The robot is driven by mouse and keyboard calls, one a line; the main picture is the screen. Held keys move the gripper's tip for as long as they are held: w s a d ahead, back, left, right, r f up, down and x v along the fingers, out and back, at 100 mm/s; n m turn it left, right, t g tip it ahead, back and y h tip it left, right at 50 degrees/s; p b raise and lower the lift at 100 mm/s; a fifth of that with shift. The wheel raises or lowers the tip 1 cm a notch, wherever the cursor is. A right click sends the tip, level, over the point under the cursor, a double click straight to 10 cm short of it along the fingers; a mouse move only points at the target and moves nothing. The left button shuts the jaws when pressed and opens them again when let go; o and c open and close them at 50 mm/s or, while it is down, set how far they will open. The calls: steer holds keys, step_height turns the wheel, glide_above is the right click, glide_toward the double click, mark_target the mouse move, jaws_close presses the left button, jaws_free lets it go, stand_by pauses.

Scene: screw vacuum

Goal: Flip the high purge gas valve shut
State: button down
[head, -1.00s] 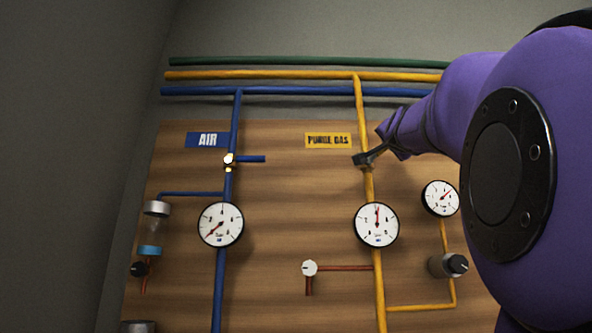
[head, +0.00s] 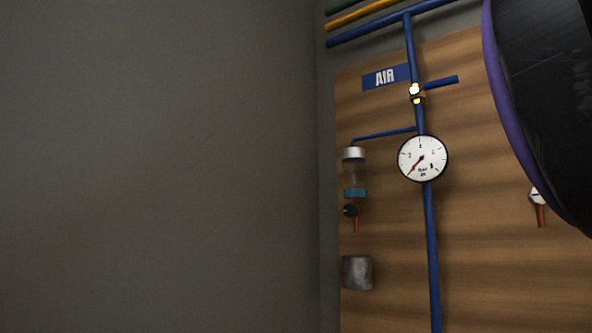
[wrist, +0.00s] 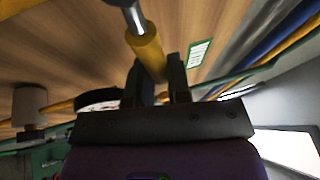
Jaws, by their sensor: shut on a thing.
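In the wrist view my gripper (wrist: 156,68) has its two dark fingers on either side of a yellow cylindrical lever (wrist: 146,42), shut on it. The lever has a silvery metal part at its upper end and looks like the purge gas valve handle. The wooden panel lies behind it. In the head view my dark and purple arm (head: 545,100) covers the right side, so the purge gas valve, its sign and my gripper are hidden there.
In the head view the blue air pipe (head: 432,240) carries a gauge (head: 422,158) and a blue valve lever (head: 441,83) pointing right. A glass filter (head: 354,172) is left of it. In the wrist view a gauge (wrist: 98,97) and a pale knob (wrist: 30,103) are close at left.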

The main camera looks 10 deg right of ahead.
steer(key=shift+f+m, duration=0.25)
steer(key=shift+m, duration=0.15)
steer(key=shift+f+g, duration=0.1)
steer(key=shift+g, duration=0.2)
steer(key=c, duration=1.1)
jaws_free()
